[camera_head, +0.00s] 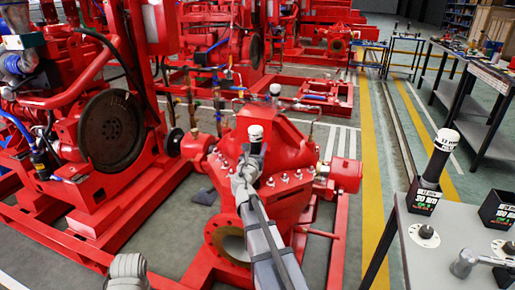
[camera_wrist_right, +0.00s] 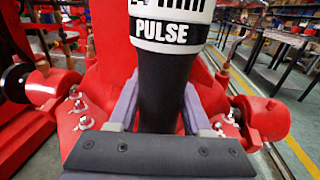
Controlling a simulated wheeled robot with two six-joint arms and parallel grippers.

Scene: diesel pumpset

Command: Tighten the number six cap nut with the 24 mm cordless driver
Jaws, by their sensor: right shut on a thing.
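My right gripper (camera_head: 252,168) is shut on the cordless driver (camera_head: 256,134), above the red pump casing (camera_head: 280,150). The driver has a black body and a white top. In the right wrist view the driver (camera_wrist_right: 162,95) stands upright between the fingers, with "PULSE" and a partly cut-off size marking on its white band. Bright cap nuts (camera_head: 298,175) line the pump flange; in the wrist view nuts show on both sides of the gripper (camera_wrist_right: 80,106). The driver's lower end is hidden, so I cannot tell whether it touches a nut. The number six nut cannot be identified.
A grey bench (camera_head: 435,250) at the right holds another black, white-topped driver (camera_head: 437,160) in a labelled holder, a second labelled holder (camera_head: 497,210) and a metal tool (camera_head: 466,263). A red engine (camera_head: 110,130) stands left. Yellow-striped floor (camera_head: 372,170) lies clear between pump and bench.

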